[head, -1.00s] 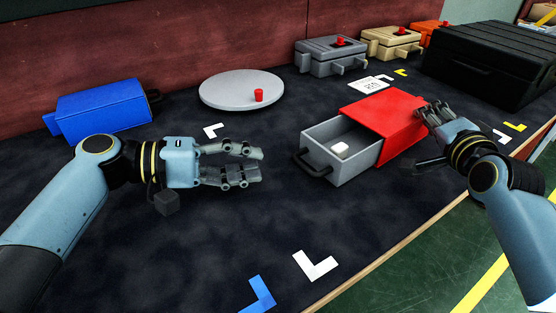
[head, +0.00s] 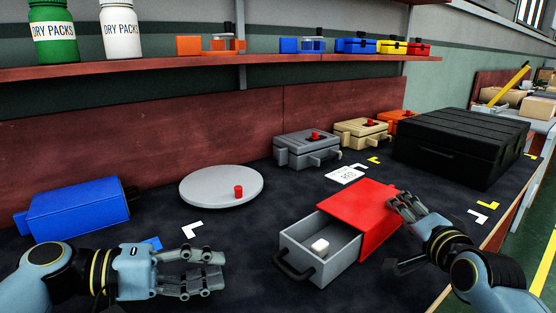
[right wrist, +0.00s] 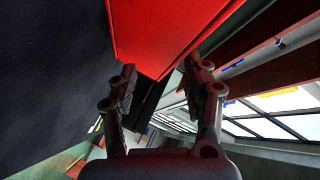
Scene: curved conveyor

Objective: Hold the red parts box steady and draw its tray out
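The red parts box (head: 365,215) sits on the dark bench top. Its grey tray (head: 325,268) is drawn partly out toward the front left, with a white block (head: 320,245) inside and a dark handle (head: 292,268) on its front. My left gripper (head: 222,268) is open and empty, left of the handle and apart from it. My right gripper (head: 397,204) is at the right end of the red box. In the right wrist view its fingers (right wrist: 160,85) are spread, with a corner of the red box (right wrist: 165,30) showing ahead and between them; contact is unclear.
A blue box (head: 78,215) and a grey disc (head: 215,188) with a red peg (head: 239,191) lie to the left. Grey (head: 305,152) and tan (head: 360,135) boxes stand behind, and a black case (head: 460,150) at right. A shelf (head: 180,68) runs above.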

